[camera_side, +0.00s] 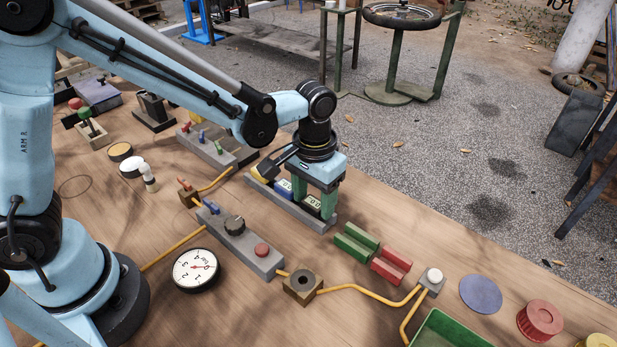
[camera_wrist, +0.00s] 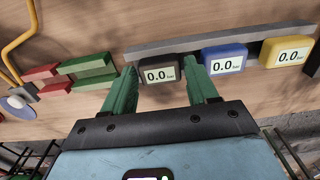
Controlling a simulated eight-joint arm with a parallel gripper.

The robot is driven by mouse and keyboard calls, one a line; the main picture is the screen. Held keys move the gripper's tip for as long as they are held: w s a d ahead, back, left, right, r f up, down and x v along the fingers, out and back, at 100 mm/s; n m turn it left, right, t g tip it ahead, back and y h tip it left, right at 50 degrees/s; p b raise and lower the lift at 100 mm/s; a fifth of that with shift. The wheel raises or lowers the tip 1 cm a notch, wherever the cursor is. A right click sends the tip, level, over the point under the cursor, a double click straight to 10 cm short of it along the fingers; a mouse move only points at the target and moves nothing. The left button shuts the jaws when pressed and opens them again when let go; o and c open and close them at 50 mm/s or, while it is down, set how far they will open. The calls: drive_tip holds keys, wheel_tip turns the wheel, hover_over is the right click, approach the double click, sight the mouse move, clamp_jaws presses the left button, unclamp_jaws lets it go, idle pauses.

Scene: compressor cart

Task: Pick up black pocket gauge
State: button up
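The black pocket gauge (camera_side: 312,203) stands at the near right end of a grey rack (camera_side: 320,226), its display reading 0.0. In the wrist view the black gauge (camera_wrist: 158,73) sits between the two green fingers of my gripper (camera_wrist: 161,78). The fingers are open, one on each side of the gauge, with what looks like a narrow gap on either side. In the side view my gripper (camera_side: 314,196) points down over the rack's right end.
A blue gauge (camera_wrist: 224,58) stands beside the black one, close to one finger, with a yellow gauge (camera_wrist: 286,52) beyond it. Green blocks (camera_side: 355,242) and red blocks (camera_side: 390,264) lie right of the rack. A grey control box (camera_side: 240,243) sits in front.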

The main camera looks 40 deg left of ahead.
sight(314, 202)
drive_tip(key=c, duration=0.7)
drive_tip(key=shift+r, duration=0.15)
drive_tip(key=shift+r, duration=0.25)
wheel_tip(314, 202, up, 3)
drive_tip(key=shift+s+d+r, duration=1)
drive_tip(key=shift+s+d, duration=0.4)
drive_tip(key=shift+s, duration=0.7)
drive_tip(key=shift+s+d+r, duration=0.95)
drive_tip(key=shift+s+d, duration=0.5)
drive_tip(key=shift+s, duration=0.65)
drive_tip(key=shift+s+d+r, duration=1)
drive_tip(key=shift+s+d, duration=0.4)
drive_tip(key=shift+s, duration=0.7)
